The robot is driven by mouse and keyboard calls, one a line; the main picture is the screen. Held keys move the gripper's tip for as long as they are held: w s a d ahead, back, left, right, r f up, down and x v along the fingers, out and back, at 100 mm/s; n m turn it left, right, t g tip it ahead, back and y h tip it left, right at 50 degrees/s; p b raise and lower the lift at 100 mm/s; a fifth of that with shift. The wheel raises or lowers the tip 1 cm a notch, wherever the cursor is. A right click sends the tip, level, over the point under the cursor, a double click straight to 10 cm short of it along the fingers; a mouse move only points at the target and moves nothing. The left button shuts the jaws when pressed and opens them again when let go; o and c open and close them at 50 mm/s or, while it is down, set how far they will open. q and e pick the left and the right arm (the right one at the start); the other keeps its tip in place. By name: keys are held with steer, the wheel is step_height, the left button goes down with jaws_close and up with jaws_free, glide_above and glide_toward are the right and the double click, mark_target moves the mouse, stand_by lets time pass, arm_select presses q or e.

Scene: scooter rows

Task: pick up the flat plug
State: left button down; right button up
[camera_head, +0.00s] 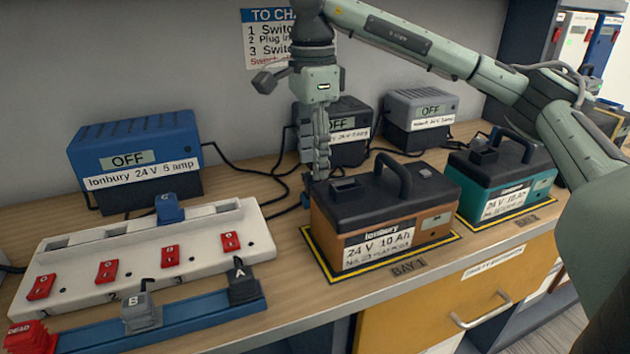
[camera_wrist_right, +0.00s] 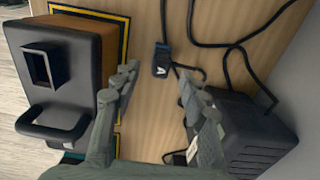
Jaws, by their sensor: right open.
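A small dark plug (camera_wrist_right: 161,60) with a blue edge and a white mark lies on the bench, its cord running away from it. In the head view a blue bit of it (camera_head: 306,200) shows beside the left end of the orange battery. My right gripper (camera_head: 319,176) points down above the bench here, open and empty. In the right wrist view its fingertips (camera_wrist_right: 158,75) stand apart, with the plug between and just beyond them. Other plugs, A (camera_head: 241,280), B (camera_head: 139,308) and blue C (camera_head: 170,208), stand at the strips on the left. My left gripper is out of view.
The orange battery (camera_head: 345,220) stands close right of my gripper, with a teal battery (camera_head: 500,190) beyond. A blue charger (camera_head: 130,160), a black charger (camera_head: 350,140) and a grey charger (camera_head: 420,120) line the wall. Loose cords cross the bench.

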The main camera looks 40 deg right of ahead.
mark_target(309, 181)
step_height(309, 181, down, 5)
steer(key=shift+r, duration=0.2)
jaws_close()
